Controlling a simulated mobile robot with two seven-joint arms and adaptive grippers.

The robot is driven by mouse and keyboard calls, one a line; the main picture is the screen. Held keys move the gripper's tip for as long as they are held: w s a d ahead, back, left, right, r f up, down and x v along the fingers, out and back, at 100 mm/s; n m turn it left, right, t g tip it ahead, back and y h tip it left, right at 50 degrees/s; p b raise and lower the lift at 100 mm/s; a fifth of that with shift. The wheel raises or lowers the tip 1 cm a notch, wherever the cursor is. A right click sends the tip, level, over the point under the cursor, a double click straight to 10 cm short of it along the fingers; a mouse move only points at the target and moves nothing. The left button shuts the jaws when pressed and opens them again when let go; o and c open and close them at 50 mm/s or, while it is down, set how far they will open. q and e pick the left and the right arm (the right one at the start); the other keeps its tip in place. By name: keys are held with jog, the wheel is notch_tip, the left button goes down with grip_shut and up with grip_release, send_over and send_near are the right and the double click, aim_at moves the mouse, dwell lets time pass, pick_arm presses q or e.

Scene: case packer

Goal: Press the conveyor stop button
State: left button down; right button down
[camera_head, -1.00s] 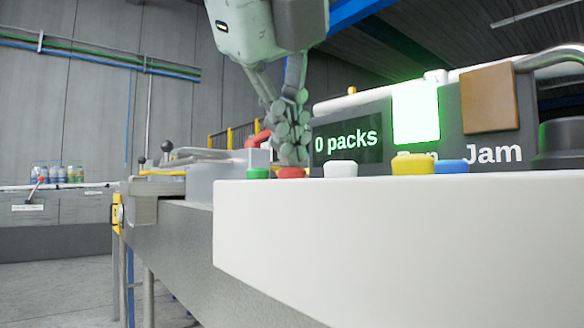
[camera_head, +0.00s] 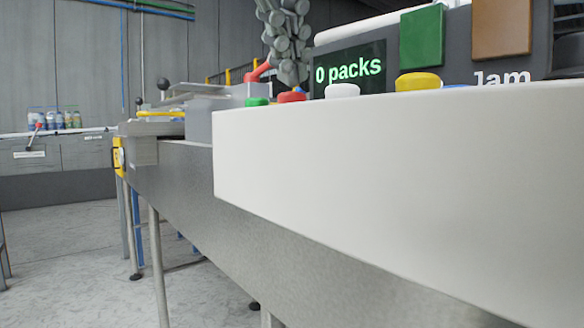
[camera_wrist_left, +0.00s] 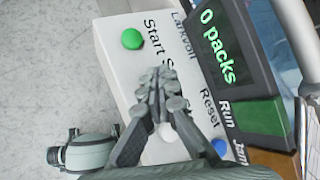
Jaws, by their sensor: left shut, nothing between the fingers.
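The red stop button (camera_head: 291,97) sits on the white control box (camera_head: 370,160), between the green start button (camera_head: 257,101) and the white button (camera_head: 342,90). My left gripper (camera_head: 289,75) is shut and empty, fingers pointing down just above or on the red button; I cannot tell whether they touch. In the left wrist view the shut fingers (camera_wrist_left: 158,80) cover the red button and part of its label. The green button (camera_wrist_left: 132,39) shows clear of them. The Run lamp (camera_head: 422,37) is dark green and unlit. My right gripper is not in view.
The display (camera_head: 347,69) reads "0 packs". Yellow (camera_head: 418,81) and blue (camera_wrist_left: 219,147) buttons stand farther along the box. The Jam lamp (camera_head: 501,28) is brown. A grey conveyor frame (camera_head: 185,185) runs behind and below. Bottles (camera_head: 57,120) stand far left.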

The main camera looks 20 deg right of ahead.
pick_arm(q)
jog(key=shift+r, duration=0.35)
jog(key=shift+r+p, duration=1.65)
jog(key=shift+r, duration=0.9)
jog(key=shift+f, duration=0.1)
